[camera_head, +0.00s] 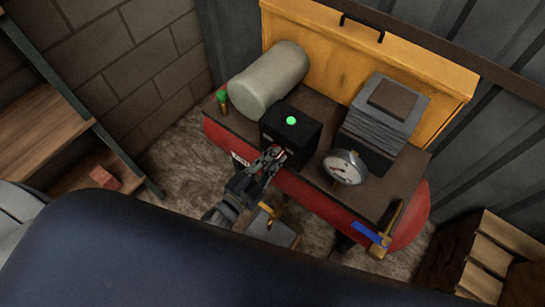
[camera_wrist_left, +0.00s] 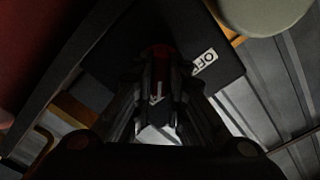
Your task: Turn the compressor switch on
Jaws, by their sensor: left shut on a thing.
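The compressor's black switch box (camera_head: 299,137) stands on the dark top plate of the red compressor, with a bright green dot (camera_head: 291,121) on its upper face. My left gripper (camera_head: 274,156) reaches the front face of the box. In the left wrist view the gripper (camera_wrist_left: 158,68) is shut on a red switch knob (camera_wrist_left: 157,49), mostly hidden between the fingers. A white label reading OFF (camera_wrist_left: 204,62) is beside it on the black box (camera_wrist_left: 195,35). Any other label is hidden. My right gripper is not in view.
A beige cylinder (camera_head: 268,80) lies left of the box. A pressure gauge (camera_head: 344,168) and a finned block (camera_head: 384,112) stand to the right. A blue-handled valve (camera_head: 370,234) is at the front right corner. A yellow panel (camera_head: 370,60) stands behind.

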